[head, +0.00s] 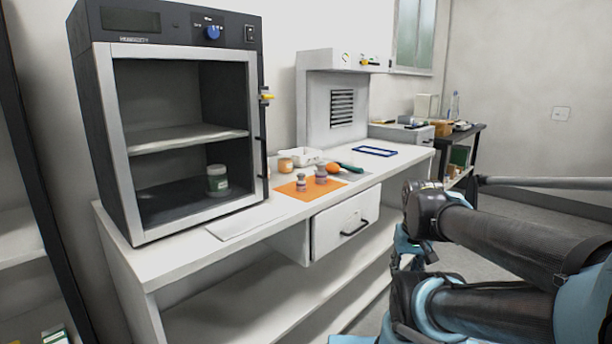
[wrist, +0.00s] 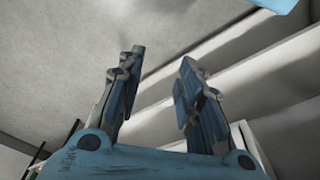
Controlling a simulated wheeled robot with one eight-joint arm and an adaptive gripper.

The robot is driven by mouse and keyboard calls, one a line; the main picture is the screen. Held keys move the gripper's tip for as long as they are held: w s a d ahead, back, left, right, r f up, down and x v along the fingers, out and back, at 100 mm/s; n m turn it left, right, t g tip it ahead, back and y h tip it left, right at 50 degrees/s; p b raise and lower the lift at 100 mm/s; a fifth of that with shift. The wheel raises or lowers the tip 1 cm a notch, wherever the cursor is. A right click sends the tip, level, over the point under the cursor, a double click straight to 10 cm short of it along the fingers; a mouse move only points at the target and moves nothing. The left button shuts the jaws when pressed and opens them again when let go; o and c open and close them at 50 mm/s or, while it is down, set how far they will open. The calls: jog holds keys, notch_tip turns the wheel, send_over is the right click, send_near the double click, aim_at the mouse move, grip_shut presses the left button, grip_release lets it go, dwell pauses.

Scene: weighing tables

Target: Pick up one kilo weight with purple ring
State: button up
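Two small weights stand upright on an orange mat (head: 290,191) on the white table. The nearer, smaller-looking weight (head: 301,183) is at the mat's left, and the other weight (head: 321,175) is just behind it to the right. Both look greyish with purplish or reddish tints; the ring colours are too small to tell apart. My gripper (wrist: 162,57) is open and empty in the wrist view, its two fingers well apart. It is away from the weights, low near the table's front; neither weight shows in the wrist view.
An open-fronted oven (head: 118,160) holds a jar (head: 217,180). Behind the mat are a white tray (head: 300,156), an orange jar (head: 285,165), an orange fruit-like ball (head: 333,168) and a dark green item (head: 350,167). A blue frame (head: 375,151) lies right. A drawer (head: 345,222) is below.

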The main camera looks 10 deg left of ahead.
jog(key=shift+w+a, duration=0.25)
jog(key=shift+w, duration=0.1)
jog(key=shift+o, duration=0.3)
jog(key=o, duration=0.4)
jog(key=shift+s+r, duration=0.15)
jog(key=shift+r, duration=0.05)
jog(key=shift+o, duration=1)
jog(key=w+a+r+n, duration=0.1)
jog(key=w+a+r, duration=0.1)
jog(key=w+r, duration=0.4)
notch_tip(320, 180, up, 2)
jog(key=shift+a+r, duration=0.1)
jog(key=shift+a, duration=0.05)
notch_tip(320, 180, up, 23)
jog(key=n+t+y, duration=0.1)
jog(key=n+y, duration=0.2)
jog(key=n, duration=0.3)
send_over(322, 164)
jog(key=s+d, duration=0.3)
jog(key=s, duration=0.1)
jog(key=x, duration=1.1)
jog(key=shift+w+d, duration=0.3)
jog(key=shift+w, duration=0.15)
jog(key=shift+x, duration=2.95)
